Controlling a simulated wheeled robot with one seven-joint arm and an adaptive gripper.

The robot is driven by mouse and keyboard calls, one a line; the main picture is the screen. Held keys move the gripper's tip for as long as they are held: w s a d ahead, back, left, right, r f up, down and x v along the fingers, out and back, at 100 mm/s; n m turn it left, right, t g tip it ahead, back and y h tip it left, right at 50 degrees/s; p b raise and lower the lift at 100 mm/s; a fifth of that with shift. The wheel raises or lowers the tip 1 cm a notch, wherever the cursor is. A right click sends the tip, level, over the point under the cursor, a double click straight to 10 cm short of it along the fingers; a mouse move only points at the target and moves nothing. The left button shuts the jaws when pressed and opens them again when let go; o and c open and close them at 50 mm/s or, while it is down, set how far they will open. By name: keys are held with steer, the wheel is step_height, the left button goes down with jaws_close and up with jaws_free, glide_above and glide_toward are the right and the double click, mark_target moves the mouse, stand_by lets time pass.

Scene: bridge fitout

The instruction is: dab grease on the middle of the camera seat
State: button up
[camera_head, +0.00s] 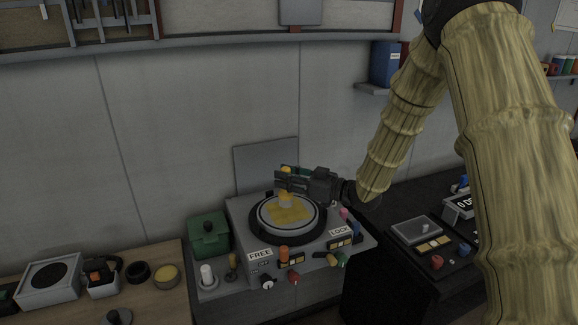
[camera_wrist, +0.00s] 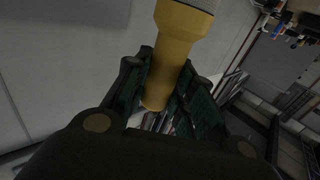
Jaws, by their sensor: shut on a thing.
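The camera seat appears to be the round, dark-rimmed disc (camera_head: 264,222) on top of a grey console. Yellow grease (camera_head: 290,214) covers an irregular patch around its middle. My gripper (camera_head: 287,183) is directly over the disc, shut on a yellow dabber (camera_head: 286,171). The dabber's top shows above the fingers and its lower end shows below them, close over the patch; I cannot tell if it touches. In the wrist view the dabber (camera_wrist: 176,50) stands between both finger pads, with a grey band at one end.
The grey console (camera_head: 238,240) has knobs and FREE and LOCK labels along its front. A green box (camera_head: 208,236) stands at its left. A wooden bench at lower left holds a round pot of yellow stuff (camera_head: 166,273) and a dark ring (camera_head: 138,271). A black control desk (camera_head: 415,265) is at right.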

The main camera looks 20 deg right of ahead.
steer(key=shift+a+r+p, duration=0.1)
steer(key=shift+r+p, duration=0.4)
steer(key=shift+r, duration=0.7)
